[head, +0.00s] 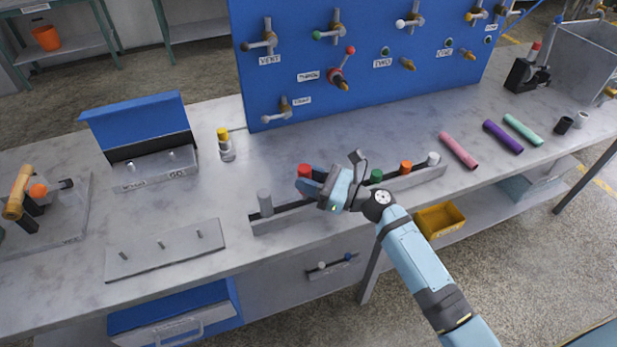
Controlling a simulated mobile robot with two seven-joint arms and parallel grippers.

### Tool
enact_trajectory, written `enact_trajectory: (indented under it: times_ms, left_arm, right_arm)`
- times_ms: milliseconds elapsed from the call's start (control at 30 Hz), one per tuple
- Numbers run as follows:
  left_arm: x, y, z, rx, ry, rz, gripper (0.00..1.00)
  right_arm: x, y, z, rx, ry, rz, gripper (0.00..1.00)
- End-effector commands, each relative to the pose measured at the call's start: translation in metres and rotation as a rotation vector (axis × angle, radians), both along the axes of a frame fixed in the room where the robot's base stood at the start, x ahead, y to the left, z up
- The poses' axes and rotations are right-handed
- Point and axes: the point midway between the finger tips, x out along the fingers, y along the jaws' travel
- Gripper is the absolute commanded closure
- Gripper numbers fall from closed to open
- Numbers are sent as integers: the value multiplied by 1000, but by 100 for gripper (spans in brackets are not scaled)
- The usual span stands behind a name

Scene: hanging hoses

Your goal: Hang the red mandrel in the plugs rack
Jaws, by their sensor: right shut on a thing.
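My right gripper (312,186) is above the front of the bench and shut on the red mandrel (304,170), whose red end shows at the fingertips. The rest of the mandrel is hidden by the gripper. Just below and behind the gripper is a long grey rack (285,222) along the bench's front edge. It holds a grey plug (265,203) at its left end, and a green plug (376,176), an orange plug (406,167) and a white plug (433,159) to the right. The gripper and wrist cover the rack's middle. My left gripper is not in view.
A blue panel (360,60) with valves stands behind. Pink (458,150), purple (502,137) and teal (523,129) tubes lie right. A peg plate (165,252), an open blue-lidded box (140,135) and a yellow-capped bottle (225,147) are left.

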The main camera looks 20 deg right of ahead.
Motion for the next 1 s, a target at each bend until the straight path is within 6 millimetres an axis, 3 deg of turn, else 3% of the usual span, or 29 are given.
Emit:
enact_trajectory:
  times_ms: [1000]
  left_arm:
    - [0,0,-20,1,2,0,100]
  right_arm:
    - [0,0,-26,1,1,0,95]
